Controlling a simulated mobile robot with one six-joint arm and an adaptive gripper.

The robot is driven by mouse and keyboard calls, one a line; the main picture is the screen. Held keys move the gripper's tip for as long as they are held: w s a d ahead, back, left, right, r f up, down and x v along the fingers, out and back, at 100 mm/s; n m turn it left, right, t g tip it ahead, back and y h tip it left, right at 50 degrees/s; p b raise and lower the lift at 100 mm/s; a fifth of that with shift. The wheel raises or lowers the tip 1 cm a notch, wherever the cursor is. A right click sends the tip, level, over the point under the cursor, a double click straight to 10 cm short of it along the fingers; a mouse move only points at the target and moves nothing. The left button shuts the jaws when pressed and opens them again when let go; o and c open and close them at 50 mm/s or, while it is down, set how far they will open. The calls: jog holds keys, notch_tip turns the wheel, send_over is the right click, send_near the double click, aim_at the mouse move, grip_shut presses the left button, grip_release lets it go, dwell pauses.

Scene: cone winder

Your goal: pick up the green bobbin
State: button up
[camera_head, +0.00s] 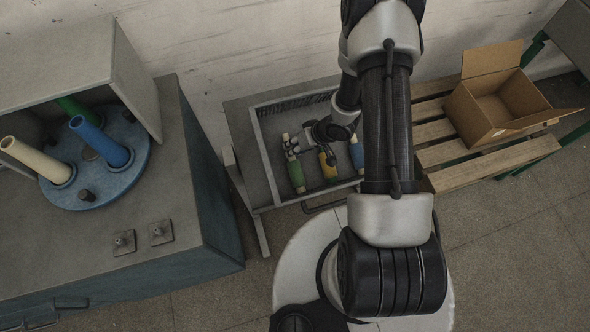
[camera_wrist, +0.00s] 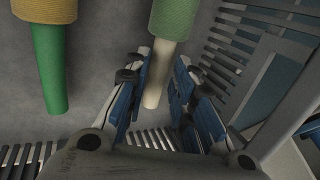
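The green bobbin (camera_head: 297,174) lies in a grey tray, the leftmost of three bobbins there. It has green yarn on a cream tube. In the wrist view its green yarn (camera_wrist: 173,16) is at the top, and its bare cream tube end (camera_wrist: 156,78) points down between the fingers. My gripper (camera_wrist: 162,64) is open, with one blue-padded finger on each side of the tube. Gaps show beside the tube, and no firm contact is visible.
A yellow bobbin with a green tube (camera_head: 328,168) lies right of it, and a blue one (camera_head: 357,154) further right. The slatted tray wall (camera_wrist: 225,60) is close right of my fingers. A cardboard box (camera_head: 470,112) stands right; a machine (camera_head: 180,195) stands left.

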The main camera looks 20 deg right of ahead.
jog(key=shift+x, duration=1.2)
jog(key=shift+r, duration=0.1)
jog(key=shift+c, duration=0.4)
grip_shut()
